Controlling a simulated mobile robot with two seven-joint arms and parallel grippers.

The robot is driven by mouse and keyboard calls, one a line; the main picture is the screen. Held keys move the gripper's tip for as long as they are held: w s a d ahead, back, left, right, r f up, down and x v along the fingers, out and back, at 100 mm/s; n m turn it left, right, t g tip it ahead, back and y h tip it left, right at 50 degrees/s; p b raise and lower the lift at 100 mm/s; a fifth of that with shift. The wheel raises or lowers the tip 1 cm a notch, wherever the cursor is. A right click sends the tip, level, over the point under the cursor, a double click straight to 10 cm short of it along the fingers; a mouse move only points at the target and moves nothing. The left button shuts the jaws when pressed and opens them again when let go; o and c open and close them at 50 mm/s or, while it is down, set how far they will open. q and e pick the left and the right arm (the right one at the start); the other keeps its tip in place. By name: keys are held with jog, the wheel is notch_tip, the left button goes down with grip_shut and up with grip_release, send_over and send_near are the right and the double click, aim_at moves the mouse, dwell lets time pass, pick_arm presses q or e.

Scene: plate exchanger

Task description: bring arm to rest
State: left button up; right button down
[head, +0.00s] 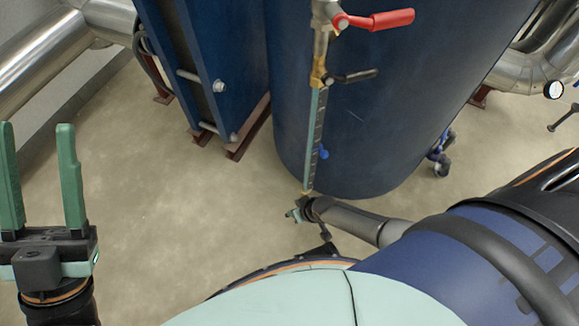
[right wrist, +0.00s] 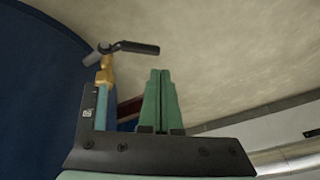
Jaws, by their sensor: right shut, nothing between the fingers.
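My left gripper (head: 36,128) stands at the left of the head view, its two green fingers pointing up and wide apart, with nothing between them. My right arm (head: 500,250) comes in from the right in the head view, in front of the blue tank. My right gripper (right wrist: 160,72) shows in the right wrist view with its green fingers together and nothing held.
The blue tank (head: 400,90) carries the gauge (head: 316,135) and a red-handled valve (head: 375,20). A blue plate exchanger (head: 215,60) stands left of it on a red-brown foot. Silver pipes (head: 50,65) run at the upper left. Bare floor (head: 160,210) lies between.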

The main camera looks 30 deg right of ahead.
pick_arm(q)
notch_tip(320, 180, up, 4)
jog(key=p, duration=0.3)
jog(key=shift+w+a+f+n+t+y+p, duration=0.25)
jog(key=shift+w+f+n+y, duration=0.45)
jog(key=shift+y, duration=0.4)
jog(key=shift+w+a+f+n+t+y+p, duration=0.15)
jog(key=shift+w+a+f+n+y+p, duration=0.25)
jog(key=shift+w+f+y, duration=0.55)
pick_arm(e)
jog(key=v, duration=0.7)
pick_arm(q)
jog(key=shift+s+d+r, duration=0.1)
jog(key=shift+s, duration=0.05)
